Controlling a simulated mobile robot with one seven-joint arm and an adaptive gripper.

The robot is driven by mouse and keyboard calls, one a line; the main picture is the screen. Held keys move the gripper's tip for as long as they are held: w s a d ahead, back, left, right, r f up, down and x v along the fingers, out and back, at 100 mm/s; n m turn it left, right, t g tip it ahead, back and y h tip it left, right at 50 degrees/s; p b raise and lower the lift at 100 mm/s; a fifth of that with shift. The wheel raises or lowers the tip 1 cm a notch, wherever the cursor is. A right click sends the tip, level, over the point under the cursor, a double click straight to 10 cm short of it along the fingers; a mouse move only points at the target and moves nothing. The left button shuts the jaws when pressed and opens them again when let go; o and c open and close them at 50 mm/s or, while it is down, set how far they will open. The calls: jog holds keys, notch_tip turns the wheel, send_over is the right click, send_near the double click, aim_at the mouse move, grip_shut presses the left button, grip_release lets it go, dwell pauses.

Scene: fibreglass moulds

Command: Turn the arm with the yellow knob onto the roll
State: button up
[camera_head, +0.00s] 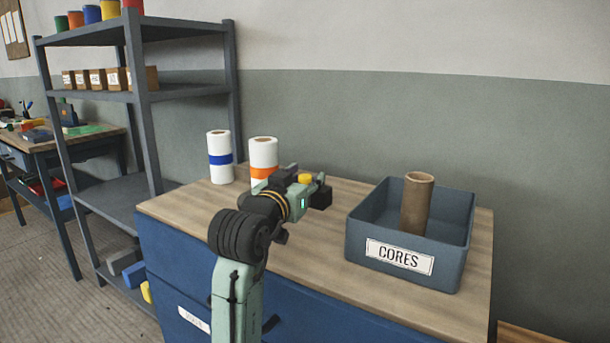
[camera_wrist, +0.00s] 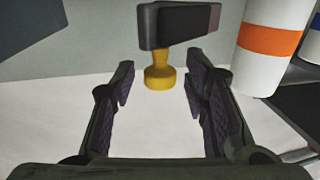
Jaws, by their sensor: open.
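The yellow knob (camera_wrist: 159,76) hangs from a dark arm (camera_wrist: 178,25) in the wrist view. In the head view the knob (camera_head: 305,178) shows just past my gripper (camera_head: 300,188), which covers most of the arm's surroundings. My gripper (camera_wrist: 160,92) is open, with one finger on each side of the knob and gaps visible on both sides. A white roll with an orange band (camera_head: 263,158) stands upright at the back of the bench; it also shows in the wrist view (camera_wrist: 268,42), beside the dark arm and apart from it.
A white roll with a blue band (camera_head: 219,158) stands left of the orange-banded one. A blue-grey bin labelled CORES (camera_head: 455,262) sits on the right of the wooden bench top (camera_head: 300,245), holding a cardboard tube (camera_head: 416,205). A grey shelf unit (camera_head: 146,110) stands at the left.

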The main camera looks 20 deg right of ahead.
jog(key=shift+w+d, duration=0.2)
jog(key=shift+w, duration=0.05)
jog(key=shift+c, duration=0.3)
grip_shut()
dwell(0.5)
